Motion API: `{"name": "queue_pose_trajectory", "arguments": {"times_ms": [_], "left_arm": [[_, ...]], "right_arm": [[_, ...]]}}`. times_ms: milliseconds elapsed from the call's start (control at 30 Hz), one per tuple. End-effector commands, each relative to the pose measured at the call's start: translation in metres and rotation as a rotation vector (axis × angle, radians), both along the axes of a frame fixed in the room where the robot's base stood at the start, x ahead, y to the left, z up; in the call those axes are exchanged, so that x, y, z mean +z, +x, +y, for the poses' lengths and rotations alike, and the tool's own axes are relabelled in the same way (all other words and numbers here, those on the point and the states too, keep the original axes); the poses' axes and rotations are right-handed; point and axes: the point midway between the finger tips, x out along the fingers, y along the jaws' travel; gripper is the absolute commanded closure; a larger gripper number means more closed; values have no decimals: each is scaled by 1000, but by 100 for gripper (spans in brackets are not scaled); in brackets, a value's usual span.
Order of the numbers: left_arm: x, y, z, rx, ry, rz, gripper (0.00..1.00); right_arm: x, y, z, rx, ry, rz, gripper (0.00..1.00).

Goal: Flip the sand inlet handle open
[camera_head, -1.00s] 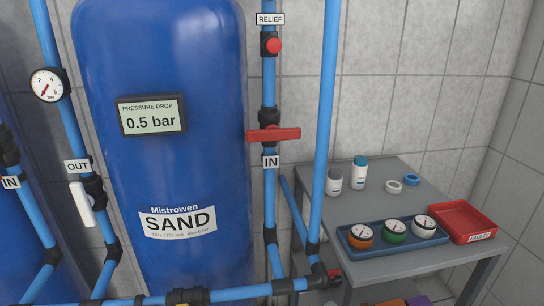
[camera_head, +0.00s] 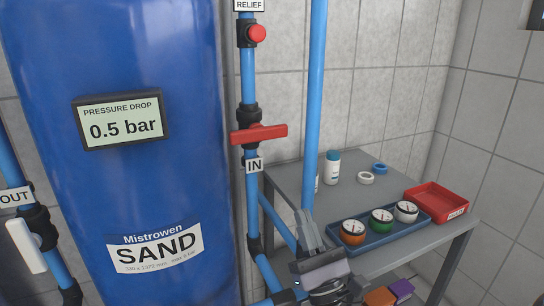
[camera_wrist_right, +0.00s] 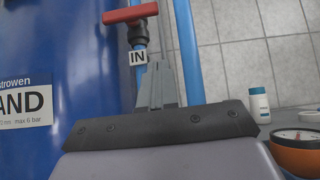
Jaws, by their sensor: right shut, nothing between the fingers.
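The red sand inlet handle (camera_head: 259,134) lies crosswise on the blue inlet pipe, above the IN label (camera_head: 253,165) and right of the blue sand tank (camera_head: 120,195). It also shows at the top of the right wrist view (camera_wrist_right: 130,14). My right gripper (camera_head: 305,218) is low in the head view, below and right of the handle and apart from it. Its fingers (camera_wrist_right: 157,66) are shut and empty, pointing up toward the pipe in the wrist view. My left gripper is not in view.
A second blue pipe (camera_head: 314,100) stands right of the inlet pipe. A red relief knob (camera_head: 257,33) is above the handle. A grey table (camera_head: 290,178) at right holds a blue tray (camera_head: 423,221) of gauges, a red tray (camera_head: 437,191) and a bottle (camera_head: 332,166).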

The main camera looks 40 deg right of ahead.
Motion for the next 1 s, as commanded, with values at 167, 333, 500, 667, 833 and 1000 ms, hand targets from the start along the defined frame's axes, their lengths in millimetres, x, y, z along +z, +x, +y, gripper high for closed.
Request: {"name": "queue_pose_trajectory", "arguments": {"times_ms": [167,333,500,667,833,1000], "left_arm": [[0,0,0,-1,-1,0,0],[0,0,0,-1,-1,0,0],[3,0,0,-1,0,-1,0],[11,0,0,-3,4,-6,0],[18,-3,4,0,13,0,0],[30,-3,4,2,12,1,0]], "right_arm": [[1,0,-2,10,18,-11,100],[1,0,-2,9,16,-10,100],[7,4,-3,9,15,-11,100],[27,20,-7,8,15,-13,100],[54,46,-12,8,15,-13,100],[78,70,-18,7,15,-12,100]]}}
